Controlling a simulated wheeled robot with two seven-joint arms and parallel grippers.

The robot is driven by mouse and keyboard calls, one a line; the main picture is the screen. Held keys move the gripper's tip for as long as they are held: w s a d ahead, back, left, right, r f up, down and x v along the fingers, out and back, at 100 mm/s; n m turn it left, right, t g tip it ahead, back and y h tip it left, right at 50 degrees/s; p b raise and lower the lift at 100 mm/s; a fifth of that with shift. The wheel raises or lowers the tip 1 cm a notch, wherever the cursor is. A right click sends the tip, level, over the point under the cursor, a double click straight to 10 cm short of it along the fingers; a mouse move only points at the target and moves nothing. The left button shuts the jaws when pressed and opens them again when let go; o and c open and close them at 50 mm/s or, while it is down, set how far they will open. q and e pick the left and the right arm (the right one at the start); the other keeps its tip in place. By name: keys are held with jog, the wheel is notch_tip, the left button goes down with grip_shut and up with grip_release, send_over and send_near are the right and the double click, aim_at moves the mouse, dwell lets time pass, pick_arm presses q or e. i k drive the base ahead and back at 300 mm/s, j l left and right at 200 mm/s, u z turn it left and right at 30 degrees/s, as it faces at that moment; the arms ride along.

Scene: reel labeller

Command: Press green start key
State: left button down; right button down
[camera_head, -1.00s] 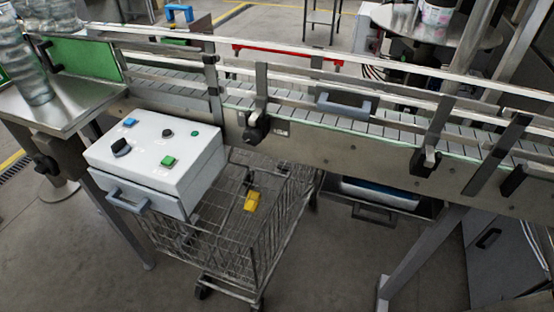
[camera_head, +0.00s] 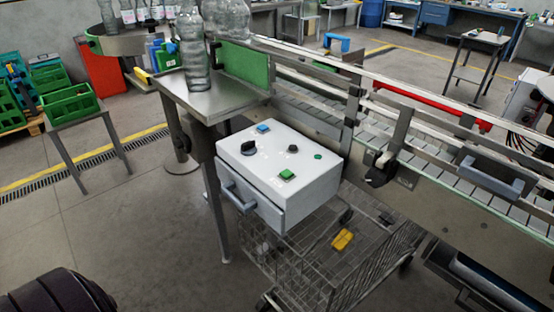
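A white control box (camera_head: 314,184) is mounted beside the conveyor, near the middle of the head view. On its sloped top is a square green key (camera_head: 287,175) near the front edge. A blue key (camera_head: 263,128), a black rotary knob (camera_head: 249,148), a small black knob (camera_head: 293,149) and a small round green button (camera_head: 318,157) are also on it. Nothing covers the keys. Neither gripper is in view. A dark rounded part (camera_head: 62,292) at the bottom left seems to be mine.
A wire cart (camera_head: 300,262) holding a yellow item (camera_head: 342,239) stands under the box. The conveyor (camera_head: 440,158) runs to the right. A metal table (camera_head: 215,101) with glass bottles stands behind the box. Green crates (camera_head: 70,106) are at the left. The floor at front left is clear.

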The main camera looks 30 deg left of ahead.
aim_at(286, 174)
jog(key=i+j+u, duration=0.1)
jog(key=u, duration=0.4)
jog(key=i+u, duration=0.3)
jog(key=u, duration=0.15)
